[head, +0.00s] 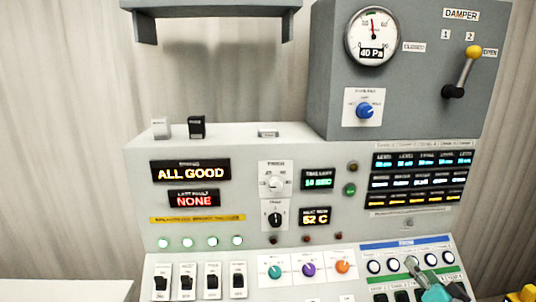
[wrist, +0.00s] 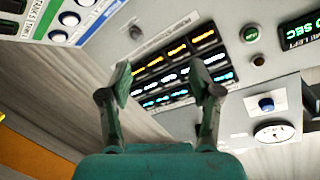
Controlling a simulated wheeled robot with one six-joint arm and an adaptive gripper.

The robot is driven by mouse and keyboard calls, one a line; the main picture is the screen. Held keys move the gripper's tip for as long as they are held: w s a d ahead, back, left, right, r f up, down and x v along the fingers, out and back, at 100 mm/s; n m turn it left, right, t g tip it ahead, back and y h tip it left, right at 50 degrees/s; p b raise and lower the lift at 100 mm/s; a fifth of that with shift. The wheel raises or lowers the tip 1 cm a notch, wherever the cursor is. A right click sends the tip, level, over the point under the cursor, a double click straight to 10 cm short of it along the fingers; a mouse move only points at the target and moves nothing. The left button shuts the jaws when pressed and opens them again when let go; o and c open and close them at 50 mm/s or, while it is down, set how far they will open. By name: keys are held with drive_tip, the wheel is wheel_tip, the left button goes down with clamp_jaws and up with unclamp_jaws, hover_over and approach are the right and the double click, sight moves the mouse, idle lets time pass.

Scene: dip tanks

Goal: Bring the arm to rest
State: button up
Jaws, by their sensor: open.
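My gripper (wrist: 167,84) is open and empty in the wrist view, its two green-tipped fingers well apart. The control panel with lit level displays (wrist: 172,72) shows behind and between them. In the head view part of my gripper (head: 422,275) shows at the lower right, in front of the row of white round buttons (head: 373,266). I cannot tell whether it touches the panel. The rest of my arm is mostly out of the head view.
The console (head: 140,190) fills the middle, with switches, knobs and displays reading ALL GOOD and NONE. A grey box (head: 325,90) on top carries a gauge (head: 371,37), a blue knob (head: 364,110) and a yellow-tipped damper lever (head: 473,52). A grey shelf (head: 210,5) overhangs at top.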

drive_tip(key=s+a+f+n+g, duration=0.1)
drive_tip(key=s+a+f, duration=0.6)
drive_tip(key=s+f, duration=0.2)
drive_tip(key=s+a+f+n, duration=0.1)
drive_tip(key=s+a+f, duration=0.5)
drive_tip(key=s+f, duration=0.35)
drive_tip(key=s+a+r+n+y, duration=0.1)
drive_tip(key=s+a+n, duration=0.2)
drive_tip(key=s, duration=1)
drive_tip(key=s+a+r+n+y, duration=0.1)
drive_tip(key=s+a, duration=0.4)
drive_tip(key=s, duration=0.8)
drive_tip(key=shift+s+r+n+g, duration=0.4)
drive_tip(key=shift+r+n, duration=0.05)
drive_tip(key=shift+n, duration=0.75)
idle(1.5)
